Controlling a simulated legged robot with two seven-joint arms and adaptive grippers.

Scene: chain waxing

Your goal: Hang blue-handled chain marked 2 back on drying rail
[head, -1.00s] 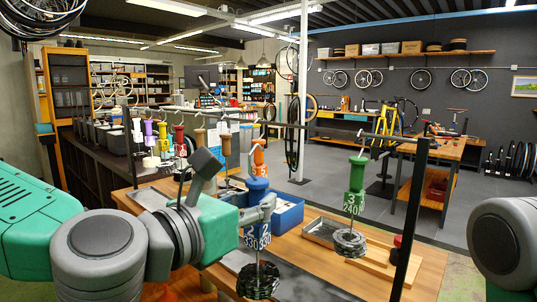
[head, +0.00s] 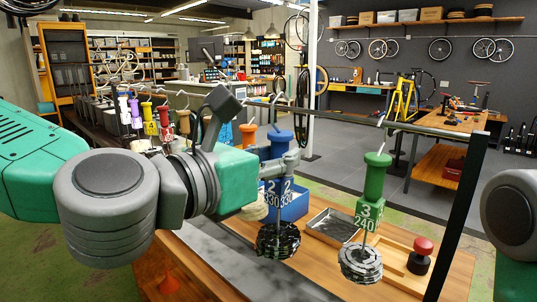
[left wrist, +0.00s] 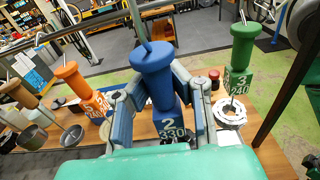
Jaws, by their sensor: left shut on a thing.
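The blue-handled chain marked 2 330 (head: 281,143) hangs upright with its dark coiled chain (head: 278,241) above the bench. My left gripper (head: 279,165) is shut on it below the handle top; in the left wrist view the fingers (left wrist: 158,110) flank the blue handle (left wrist: 152,72). The drying rail (head: 335,112) runs across, and the chain's hook reaches up to about rail height. I cannot tell whether the hook rests on the rail. The green-handled chain marked 3 240 (head: 373,178) hangs to the right. My right gripper is out of view.
An orange-handled chain (left wrist: 80,85) hangs left of the blue one, with several other coloured handles farther along. A black post (head: 462,215) stands at the rail's right end. A metal tray (head: 333,228), blue bin (head: 295,205) and red-knobbed object (head: 421,255) are on the bench.

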